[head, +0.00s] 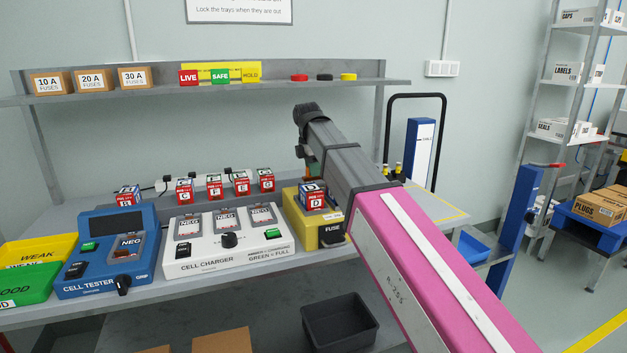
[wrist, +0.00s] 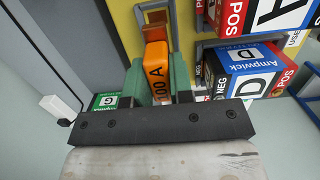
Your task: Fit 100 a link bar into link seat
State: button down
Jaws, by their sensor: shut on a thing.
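In the wrist view my gripper (wrist: 157,76) has its green fingers shut on the orange link bar (wrist: 157,62), marked 100 A. Just beyond the bar's far end is a grey bracket with a copper-coloured piece (wrist: 154,17) on the yellow fuse box, which looks like the link seat. I cannot tell whether the bar touches it. In the head view the yellow fuse box (head: 301,228) stands at the right end of the bench, and my arm hides most of my gripper and the bar.
Ampwick D cells (wrist: 245,70) sit on the fuse box right beside my gripper; they also show in the head view (head: 313,197). A white cell charger (head: 200,262) and blue cell tester (head: 97,283) stand to the left. A shelf (head: 160,91) runs above the bench.

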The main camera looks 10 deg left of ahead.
aim_at(313, 179)
jog(key=shift+f, duration=1.8)
jog(key=shift+f, duration=0.15)
jog(key=c, duration=1)
grip_release()
jog(key=r, duration=0.7)
jog(key=a+r, duration=0.1)
jog(key=r, duration=0.3)
jog(key=shift+s+a+r, duration=0.1)
jog(key=shift+s+r, duration=0.2)
jog(key=shift+s, duration=0.05)
jog(key=shift+s+r, duration=0.1)
jog(key=shift+r, duration=0.2)
